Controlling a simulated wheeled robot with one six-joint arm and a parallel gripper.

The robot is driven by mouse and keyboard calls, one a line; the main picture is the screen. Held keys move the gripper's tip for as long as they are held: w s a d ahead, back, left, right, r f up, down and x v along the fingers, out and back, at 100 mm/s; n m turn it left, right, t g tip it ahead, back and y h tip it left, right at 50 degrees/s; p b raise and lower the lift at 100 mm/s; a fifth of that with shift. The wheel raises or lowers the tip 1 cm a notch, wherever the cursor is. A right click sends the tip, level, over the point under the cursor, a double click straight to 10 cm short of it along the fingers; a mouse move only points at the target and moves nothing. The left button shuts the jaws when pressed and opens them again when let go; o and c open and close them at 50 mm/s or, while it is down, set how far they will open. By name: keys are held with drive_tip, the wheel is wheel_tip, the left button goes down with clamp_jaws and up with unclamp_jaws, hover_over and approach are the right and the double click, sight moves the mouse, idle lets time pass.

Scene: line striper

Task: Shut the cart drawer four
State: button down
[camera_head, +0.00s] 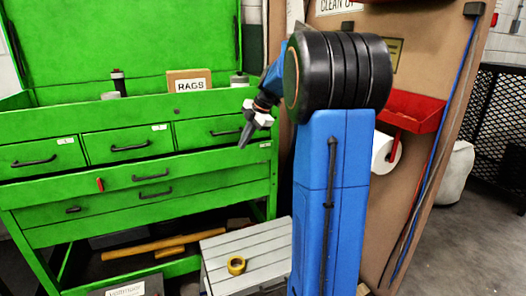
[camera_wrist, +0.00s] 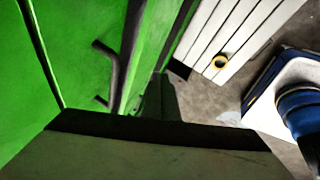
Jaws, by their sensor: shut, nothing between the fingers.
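The green cart (camera_head: 30,215) stands at the left in the head view, with a row of three small drawers. Below them is a wide drawer (camera_head: 200,172) with a dark bar handle; it seems to stand forward of the small drawers, but I cannot tell how far. Another wide drawer (camera_head: 190,205) is beneath it. No number is readable. My gripper (camera_head: 246,138) is shut and empty, pointing down in front of the cart's right end, near the right small drawer. The wrist view shows its dark finger (camera_wrist: 160,100) beside green fronts and a dark handle (camera_wrist: 130,45).
A grey slatted box (camera_head: 250,255) with a yellow tape roll (camera_head: 236,265) on it stands low at the cart's right front. A RAGS box (camera_head: 189,81) is on the cart top. A brown board (camera_head: 420,150) with a red shelf (camera_head: 412,108) stands behind my arm at the right.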

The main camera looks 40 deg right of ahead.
sight(258, 146)
drive_tip(key=s+d+r+m+t, duration=0.15)
drive_tip(key=s+d+m, duration=0.35)
drive_tip(key=s+d, duration=0.5)
drive_tip(key=shift+t, duration=0.35)
drive_tip(key=shift+w+a+f, duration=0.1)
drive_tip(key=shift+w+f, duration=1.3)
drive_tip(key=shift+w, duration=0.4)
drive_tip(key=shift+w+a+f, duration=0.1)
drive_tip(key=shift+w+f, duration=1.35)
drive_tip(key=shift+w, duration=0.3)
drive_tip(key=shift+w+f, duration=1.4)
drive_tip(key=shift+w, duration=0.4)
drive_tip(key=shift+w+d, duration=0.2)
drive_tip(key=shift+w, duration=0.5)
drive_tip(key=shift+w+d, duration=0.25)
drive_tip(key=shift+w, duration=0.5)
drive_tip(key=shift+w+d, duration=0.2)
drive_tip(key=shift+w, duration=0.5)
drive_tip(key=shift+r, duration=0.1)
